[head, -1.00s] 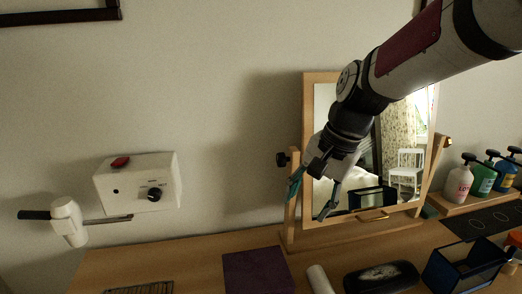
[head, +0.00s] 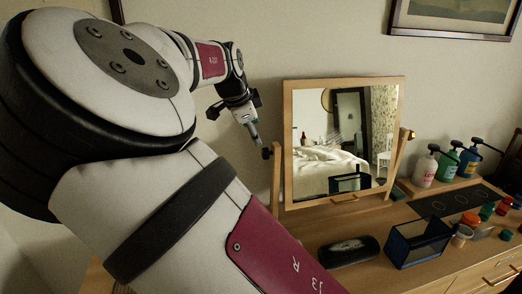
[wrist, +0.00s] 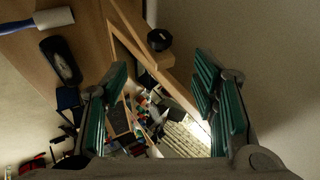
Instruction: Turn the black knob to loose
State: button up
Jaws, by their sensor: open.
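The black knob (head: 267,152) sits on the left post of the wooden mirror stand, beside the mirror (head: 335,140). In the wrist view the black knob (wrist: 159,40) shows at the top middle, on the wooden post. My gripper (head: 252,130) is just above and left of the knob, with its fingers pointing down toward it. In the wrist view my gripper (wrist: 160,92) has its two teal-padded fingers spread wide, with nothing held between them. The knob lies beyond the fingers, apart from them.
On the wooden table are a black case (head: 348,251), a dark blue bin (head: 417,243) and several pump bottles (head: 447,165) on a wooden stand. A white-and-blue roller (wrist: 52,18) also shows in the wrist view. My arm hides the left of the head view.

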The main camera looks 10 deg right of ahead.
aim_at(263, 151)
jog(key=x, duration=1.4)
jog(key=shift+s, duration=0.1)
jog(key=shift+c, duration=0.3)
jog(key=c, duration=1.1)
